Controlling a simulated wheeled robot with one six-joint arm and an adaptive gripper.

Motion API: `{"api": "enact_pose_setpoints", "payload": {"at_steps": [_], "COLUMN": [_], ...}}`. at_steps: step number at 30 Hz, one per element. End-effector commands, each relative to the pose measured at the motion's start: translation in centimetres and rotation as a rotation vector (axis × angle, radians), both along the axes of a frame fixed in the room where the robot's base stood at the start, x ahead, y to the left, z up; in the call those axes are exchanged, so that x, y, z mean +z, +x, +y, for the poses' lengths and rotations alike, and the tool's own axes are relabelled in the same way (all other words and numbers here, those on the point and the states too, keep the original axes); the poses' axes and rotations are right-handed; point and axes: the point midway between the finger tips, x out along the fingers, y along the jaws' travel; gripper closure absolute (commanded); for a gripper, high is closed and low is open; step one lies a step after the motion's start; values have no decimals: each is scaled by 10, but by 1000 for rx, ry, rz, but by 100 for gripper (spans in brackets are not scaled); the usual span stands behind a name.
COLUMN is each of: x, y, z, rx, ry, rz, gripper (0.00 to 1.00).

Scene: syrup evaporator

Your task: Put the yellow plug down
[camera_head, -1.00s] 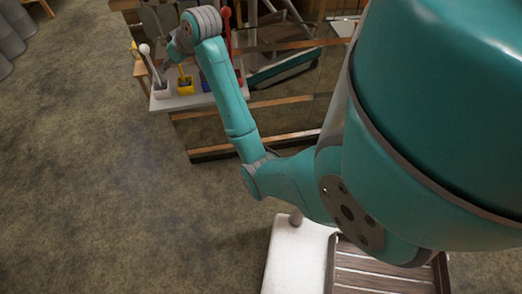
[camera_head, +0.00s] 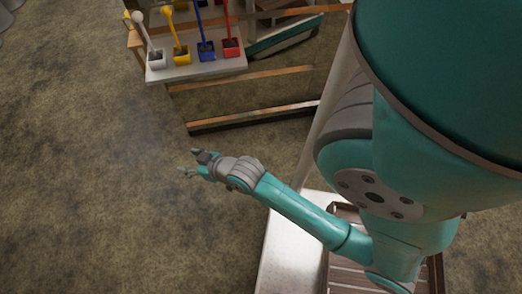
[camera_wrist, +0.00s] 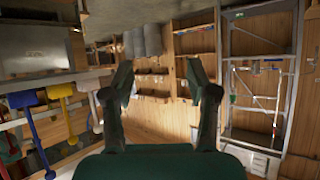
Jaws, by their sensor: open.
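The yellow plug (camera_head: 175,35) stands, slightly tilted, with its lower end in the yellow square holder (camera_head: 182,57) on the pale shelf at the top of the head view. In the wrist view, the yellow plug (camera_wrist: 60,91) is at the left, between a blue and a white one. My gripper (camera_head: 186,172) is well apart from the shelf, in front of it over the open floor. In the wrist view, my gripper (camera_wrist: 163,78) has its two fingers spread with nothing between them.
White (camera_head: 156,60), blue (camera_head: 206,50) and red (camera_head: 231,47) holders with their own plugs share the pale shelf (camera_head: 200,71). Copper-coloured rails (camera_head: 250,112) lie below it. The floor (camera_head: 90,170) at left is clear. Wooden shelving (camera_wrist: 195,45) shows in the wrist view.

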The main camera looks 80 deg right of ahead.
Motion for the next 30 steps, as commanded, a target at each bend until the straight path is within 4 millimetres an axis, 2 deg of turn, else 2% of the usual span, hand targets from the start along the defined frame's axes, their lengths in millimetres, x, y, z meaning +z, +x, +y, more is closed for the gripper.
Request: {"api": "enact_pose_setpoints", "payload": {"at_steps": [1,3,8,14,18,24,30], "x": [-4,-3,5,29,54,86,99], "y": [-18,-39,-87,-147,-186,-224,-236], "z": [15,30,59,88,103,114,117], "rx": [16,31,75,142,196,258,283], "ry": [-4,-13,-37,-64,-77,-88,-91], "rz": [-5,-22,-65,-123,-166,-217,-238], "gripper": [41,41,41,41,41,41,41]}}
